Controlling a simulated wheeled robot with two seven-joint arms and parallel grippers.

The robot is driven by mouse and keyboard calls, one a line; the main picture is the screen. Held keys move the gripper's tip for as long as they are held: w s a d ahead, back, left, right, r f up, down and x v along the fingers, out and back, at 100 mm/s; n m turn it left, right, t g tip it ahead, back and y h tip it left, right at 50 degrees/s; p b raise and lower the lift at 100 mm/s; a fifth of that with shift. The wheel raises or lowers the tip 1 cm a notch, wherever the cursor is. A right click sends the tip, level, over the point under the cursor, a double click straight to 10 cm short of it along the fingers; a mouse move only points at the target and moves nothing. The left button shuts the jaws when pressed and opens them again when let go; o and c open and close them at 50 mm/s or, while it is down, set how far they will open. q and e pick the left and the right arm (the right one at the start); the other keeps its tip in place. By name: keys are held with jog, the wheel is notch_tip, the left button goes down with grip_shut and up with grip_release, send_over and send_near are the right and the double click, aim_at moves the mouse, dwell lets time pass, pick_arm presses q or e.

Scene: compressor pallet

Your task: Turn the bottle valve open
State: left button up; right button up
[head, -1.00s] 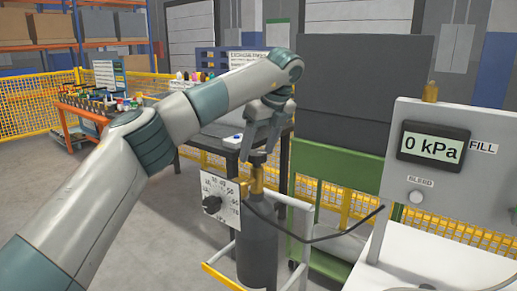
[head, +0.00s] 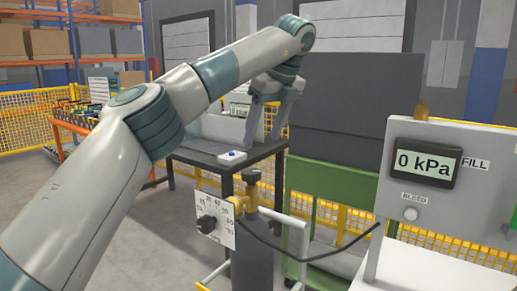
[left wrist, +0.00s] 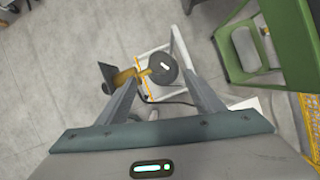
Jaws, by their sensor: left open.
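The gas bottle (head: 252,262) is a dark grey cylinder standing upright in a white-framed cart. Its valve has a dark round handwheel (head: 252,178) on a brass body (head: 252,196). In the left wrist view the handwheel (left wrist: 163,68) is a dark disc with a white mark, seen from above. My left gripper (head: 265,141) points down above the handwheel, open and empty, apart from it. In the left wrist view its fingertips (left wrist: 163,83) spread to either side of the handwheel, nearer the camera. How far the valve is turned cannot be told. My right gripper is not in view.
A white dial plate with a black knob (head: 207,224) sits left of the bottle. A dark hose (head: 315,257) runs right to a grey panel whose display (head: 424,163) reads 0 kPa. A dark table (head: 215,152) and a green-framed stand (head: 330,178) are behind.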

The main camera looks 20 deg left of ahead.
pick_arm(q)
jog(key=v, duration=0.5)
jog(key=shift+s+d+r+p, duration=0.1)
jog(key=shift+r+p, duration=0.25)
jog(key=shift+r, duration=0.05)
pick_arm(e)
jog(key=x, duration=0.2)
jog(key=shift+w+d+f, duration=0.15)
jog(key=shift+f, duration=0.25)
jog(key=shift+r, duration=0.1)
